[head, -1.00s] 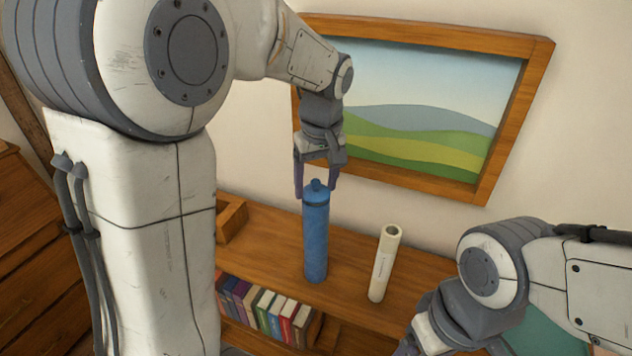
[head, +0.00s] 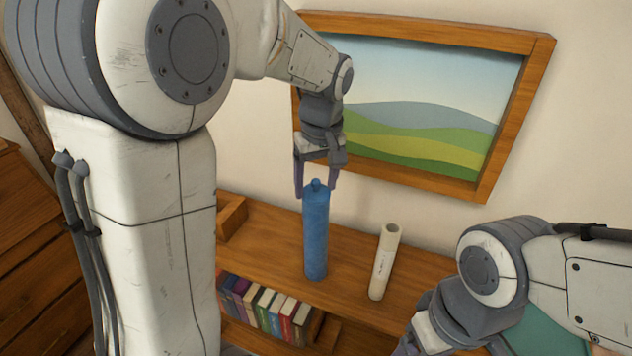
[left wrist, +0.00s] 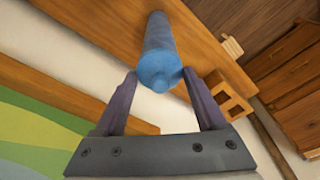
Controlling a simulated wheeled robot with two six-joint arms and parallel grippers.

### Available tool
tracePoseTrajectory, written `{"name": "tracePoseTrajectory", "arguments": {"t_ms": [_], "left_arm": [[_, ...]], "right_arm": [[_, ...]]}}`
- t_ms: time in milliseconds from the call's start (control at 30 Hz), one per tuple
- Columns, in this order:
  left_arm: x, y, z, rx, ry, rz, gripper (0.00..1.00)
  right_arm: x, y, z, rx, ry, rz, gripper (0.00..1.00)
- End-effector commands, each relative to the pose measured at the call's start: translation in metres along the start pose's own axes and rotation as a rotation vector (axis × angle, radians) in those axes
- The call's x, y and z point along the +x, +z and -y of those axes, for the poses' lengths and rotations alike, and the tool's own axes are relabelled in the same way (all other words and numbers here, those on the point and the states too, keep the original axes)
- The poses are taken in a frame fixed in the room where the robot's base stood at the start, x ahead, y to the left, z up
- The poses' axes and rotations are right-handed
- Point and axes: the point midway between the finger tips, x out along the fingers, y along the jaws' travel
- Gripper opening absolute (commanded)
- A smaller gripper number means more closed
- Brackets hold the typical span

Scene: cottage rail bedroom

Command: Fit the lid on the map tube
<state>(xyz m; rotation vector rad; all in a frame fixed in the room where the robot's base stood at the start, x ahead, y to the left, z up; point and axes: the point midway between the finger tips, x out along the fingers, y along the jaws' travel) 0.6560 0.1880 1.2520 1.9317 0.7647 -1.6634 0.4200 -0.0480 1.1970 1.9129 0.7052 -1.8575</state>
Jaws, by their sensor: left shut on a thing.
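The blue map tube (head: 315,245) stands upright on the wooden shelf top. Its blue lid (head: 316,191), with a small knob on top, sits on the upper end, and no dark gap shows between lid and tube. My left gripper (head: 316,192) is above the tube and shut on the lid, one finger on each side. The left wrist view shows the lid (left wrist: 160,72) between the fingers (left wrist: 158,98), with the tube (left wrist: 157,30) in line behind it. My right gripper is mostly cut off at the bottom edge of the head view, and its fingertips are hidden.
An off-white tube (head: 384,265) with an open top stands right of the blue tube. A wooden box (head: 232,218) is to the left. Several books (head: 265,308) fill the shelf below. A framed landscape picture (head: 420,110) hangs on the wall close behind my left gripper.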

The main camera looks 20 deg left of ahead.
Motion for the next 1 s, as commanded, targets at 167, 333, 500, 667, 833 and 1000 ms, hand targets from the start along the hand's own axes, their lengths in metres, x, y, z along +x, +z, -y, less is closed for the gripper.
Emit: {"name": "tracePoseTrajectory", "arguments": {"t_ms": [167,333,500,667,833,1000], "left_arm": [[0.003,0.000,0.000,0.000,0.000,0.000,0.21],[0.003,0.001,0.000,0.000,0.000,0.000,0.21],[0.003,0.001,0.000,0.000,0.000,0.000,1.00],[0.003,0.001,0.000,0.000,0.000,0.000,1.00],[-0.005,0.000,-0.001,0.000,0.002,-0.002,1.00],[-0.035,0.000,-0.001,0.000,0.005,-0.006,1.00]], "right_arm": [[0.001,0.000,0.000,0.000,0.000,0.000,0.81],[0.001,0.000,0.000,0.000,0.000,0.000,0.81],[0.001,0.000,0.000,0.000,0.000,0.000,0.81],[0.001,0.000,0.000,0.000,0.000,0.000,0.81],[0.003,0.000,0.000,0.001,0.000,0.000,0.81],[0.009,0.001,-0.001,0.002,0.000,0.000,0.81]]}}
